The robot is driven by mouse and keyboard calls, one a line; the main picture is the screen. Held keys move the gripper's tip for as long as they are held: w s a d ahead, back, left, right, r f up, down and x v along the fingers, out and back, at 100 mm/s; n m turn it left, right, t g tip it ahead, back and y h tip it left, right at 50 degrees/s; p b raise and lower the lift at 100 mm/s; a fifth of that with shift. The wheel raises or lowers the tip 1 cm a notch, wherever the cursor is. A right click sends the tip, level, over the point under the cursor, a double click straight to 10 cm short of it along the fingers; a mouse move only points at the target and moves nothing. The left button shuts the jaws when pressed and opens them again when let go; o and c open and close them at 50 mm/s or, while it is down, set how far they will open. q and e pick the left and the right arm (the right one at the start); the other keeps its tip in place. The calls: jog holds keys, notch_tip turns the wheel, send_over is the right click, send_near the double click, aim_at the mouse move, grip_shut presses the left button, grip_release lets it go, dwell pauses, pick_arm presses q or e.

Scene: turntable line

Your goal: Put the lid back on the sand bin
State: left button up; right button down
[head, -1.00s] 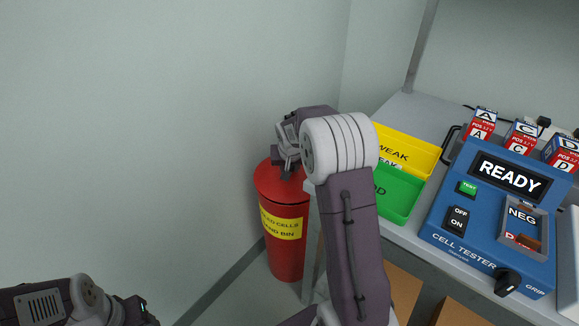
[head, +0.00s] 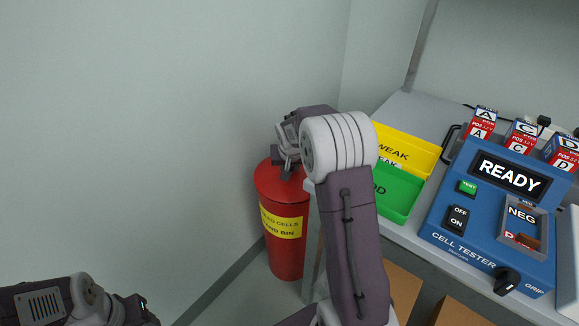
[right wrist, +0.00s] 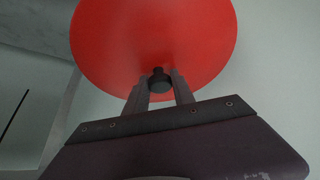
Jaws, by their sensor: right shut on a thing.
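The red sand bin (head: 287,245) with a yellow label stands on the floor in the corner beside the bench. Its red lid (head: 268,178) shows at the bin's top in the head view, partly hidden by my right arm. No clear gap shows between lid and bin, but I cannot tell if it is fully seated. In the right wrist view the lid (right wrist: 150,35) is a red disc with a black knob (right wrist: 158,82). My right gripper (right wrist: 160,85) is shut on that knob. My left gripper (head: 143,312) is at the bottom left, away from the bin; its jaws are unclear.
The bench to the right holds a yellow tray (head: 424,147), a green tray (head: 405,203) and a blue cell tester (head: 470,232) reading READY. Several labelled cell boxes stand behind it. The bench leg is close to the bin's right. The wall lies behind and left of the bin.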

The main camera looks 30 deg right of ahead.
dwell(0.3)
jog(key=c, duration=0.5)
grip_release()
jog(key=shift+r+p, duration=3.25)
jog(key=shift+r, duration=0.25)
jog(key=shift+c, duration=0.4)
grip_shut()
jog(key=shift+f, duration=0.2)
